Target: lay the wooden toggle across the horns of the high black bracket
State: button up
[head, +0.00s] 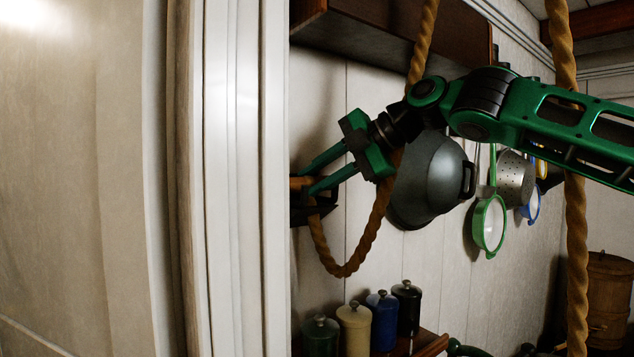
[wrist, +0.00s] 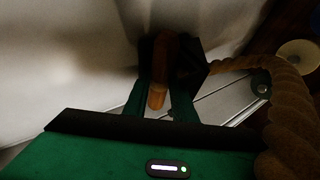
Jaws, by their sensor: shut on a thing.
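The wooden toggle (head: 299,183) is a short brown bar, gripped between the two green fingers of my gripper (head: 306,181). In the wrist view a dark shape by the toggle's far part looks like the bracket (wrist: 191,62). I cannot tell whether the toggle touches the horns. A thick rope (head: 346,269) hangs from near the toggle in a loop.
A pale door frame (head: 235,180) stands close left of the gripper. A dark pan (head: 427,180) and strainers (head: 489,223) hang on the wall to the right. Several lidded jars (head: 355,327) stand on a shelf below. Another rope (head: 576,240) hangs at right.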

jog(key=shift+w+d+f, duration=0.15)
jog(key=shift+d+f, duration=0.35)
jog(key=shift+f, duration=0.05)
jog(key=o, duration=1.2)
jog(key=shift+c, duration=0.2)
jog(key=shift+r, duration=0.2)
